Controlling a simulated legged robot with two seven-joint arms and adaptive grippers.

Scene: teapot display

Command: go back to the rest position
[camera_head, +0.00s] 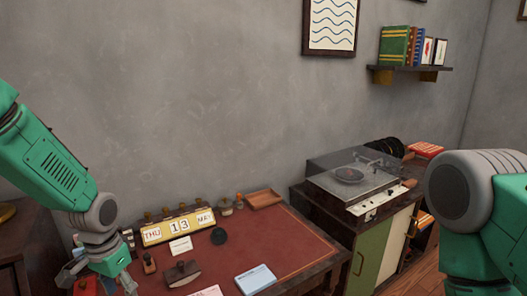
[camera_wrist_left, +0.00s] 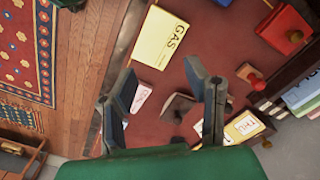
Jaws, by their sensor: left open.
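My left gripper (camera_head: 99,282) is at the lower left of the head view, over the left end of the red-topped desk (camera_head: 290,248). In the left wrist view, its two fingers (camera_wrist_left: 162,78) are spread apart with nothing held between them. A dark rocker-shaped stamp (camera_wrist_left: 178,107) lies on the desk beyond the fingers; the same stamp (camera_head: 183,273) is right of the gripper in the head view. My right arm shows at the right edge, but its gripper is out of view. No teapot shows.
A block calendar (camera_head: 178,227) stands at the desk's back, near small stamps. A wooden tray (camera_head: 264,199) is at the back right. A yellow GAS booklet (camera_wrist_left: 167,37) lies on the desk. A turntable (camera_head: 355,180) stands on a cabinet to the right. The desk's middle right is clear.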

